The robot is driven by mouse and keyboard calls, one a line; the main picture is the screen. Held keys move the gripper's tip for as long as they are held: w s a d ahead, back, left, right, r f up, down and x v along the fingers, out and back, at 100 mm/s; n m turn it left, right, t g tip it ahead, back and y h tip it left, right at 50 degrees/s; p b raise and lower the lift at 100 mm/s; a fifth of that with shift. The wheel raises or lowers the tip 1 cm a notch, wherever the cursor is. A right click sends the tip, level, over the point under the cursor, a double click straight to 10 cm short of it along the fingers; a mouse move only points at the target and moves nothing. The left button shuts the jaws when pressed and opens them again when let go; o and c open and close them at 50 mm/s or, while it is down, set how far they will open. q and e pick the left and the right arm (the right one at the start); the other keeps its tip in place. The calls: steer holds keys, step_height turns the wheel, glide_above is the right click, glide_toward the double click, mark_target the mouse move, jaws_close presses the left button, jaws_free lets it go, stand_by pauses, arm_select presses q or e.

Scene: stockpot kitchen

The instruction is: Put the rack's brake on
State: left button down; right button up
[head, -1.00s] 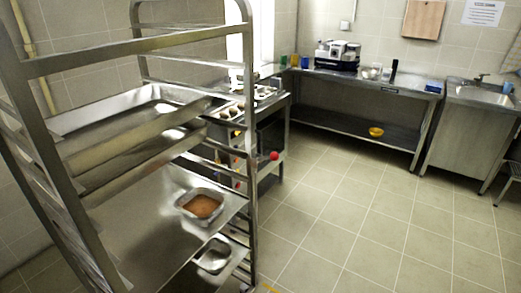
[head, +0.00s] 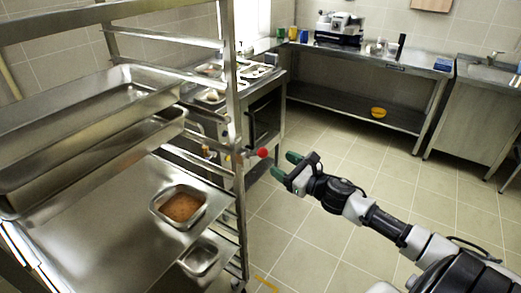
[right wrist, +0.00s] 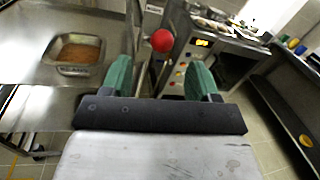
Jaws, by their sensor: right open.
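The steel rack (head: 228,90) stands at the left with trays on its levels. A red ball knob (head: 262,152) sticks out to the right from the rack's front right post; I cannot tell for sure that it belongs to the brake. My right gripper (head: 285,165) is open and empty, its green fingers just right of the knob and apart from it. In the right wrist view the red knob (right wrist: 162,40) shows beyond and between the two fingertips of the gripper (right wrist: 160,77). The rack's wheels are mostly hidden. My left gripper is out of view.
A pan with brown food (head: 181,207) and an empty small pan (head: 200,258) sit on the rack's lower levels. An oven unit (head: 262,110) stands behind the rack. A steel table (head: 375,62) holds appliances, with a yellow bowl (head: 378,112) on its lower shelf. The tiled floor is open.

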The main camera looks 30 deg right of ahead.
mark_target(267, 154)
steer(key=p+x, duration=0.1)
steer(key=x, duration=0.2)
steer(key=p+x, duration=0.1)
steer(key=x, duration=0.3)
steer(key=shift+w+d, duration=0.15)
steer(key=shift+w, duration=0.25)
steer(key=shift+w+f, duration=0.15)
steer(key=shift+w, duration=0.45)
steer(key=shift+c, duration=0.2)
